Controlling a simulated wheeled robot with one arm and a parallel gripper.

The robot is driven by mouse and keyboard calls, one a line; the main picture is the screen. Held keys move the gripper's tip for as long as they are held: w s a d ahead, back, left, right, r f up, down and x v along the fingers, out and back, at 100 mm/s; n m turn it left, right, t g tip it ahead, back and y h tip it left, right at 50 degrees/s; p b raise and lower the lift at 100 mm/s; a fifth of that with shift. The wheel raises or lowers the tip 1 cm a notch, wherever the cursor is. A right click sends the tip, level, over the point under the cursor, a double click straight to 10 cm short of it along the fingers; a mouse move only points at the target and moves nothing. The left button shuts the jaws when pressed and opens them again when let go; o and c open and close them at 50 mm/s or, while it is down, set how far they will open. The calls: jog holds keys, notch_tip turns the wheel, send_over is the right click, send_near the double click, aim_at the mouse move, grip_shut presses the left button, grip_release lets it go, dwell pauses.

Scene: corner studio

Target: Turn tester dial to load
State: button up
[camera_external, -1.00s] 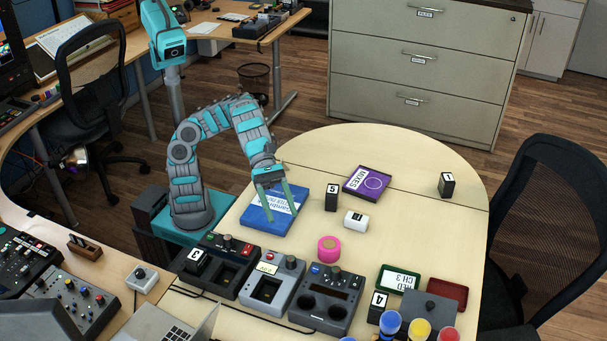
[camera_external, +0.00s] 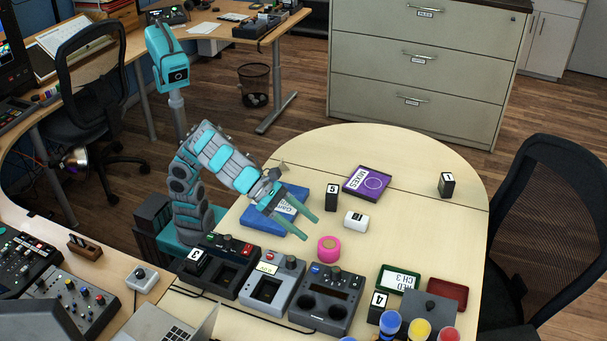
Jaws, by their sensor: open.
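Three desk devices stand in a row at the table's front left; which one is the tester is not readable. The middle light-grey device (camera_external: 246,298) has a pale yellow label, a small knob (camera_external: 291,261) and a dark recess. Dial settings are too small to read. My gripper (camera_external: 309,229) is open and empty, above the table behind the devices, fingers pointing right and slightly down.
A blue tray (camera_external: 254,220) lies partly under my gripper. A pink roll (camera_external: 328,250), a white block (camera_external: 355,221), a black block marked 5 (camera_external: 331,198) and a purple tray (camera_external: 367,182) lie nearby. Colored-lid containers stand at front right.

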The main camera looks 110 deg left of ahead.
jog(key=s+d+r+n+t+y+b, duration=0.2)
jog(key=s+d+r+n+y+b, duration=0.15)
jog(key=s+d, duration=0.4)
send_near(289, 259)
jog(key=w, duration=0.1)
jog(key=w+a, duration=0.1)
jog(key=shift+w+f+n+h, duration=0.25)
jog(key=shift+f+n+h, duration=0.1)
jog(key=shift+f, duration=0.05)
jog(key=x, duration=0.7)
jog(key=shift+w+a+f, duration=0.1)
jog(key=shift+w+f, duration=0.1)
jog(key=shift+w, duration=0.1)
grip_shut()
dwell(0.3)
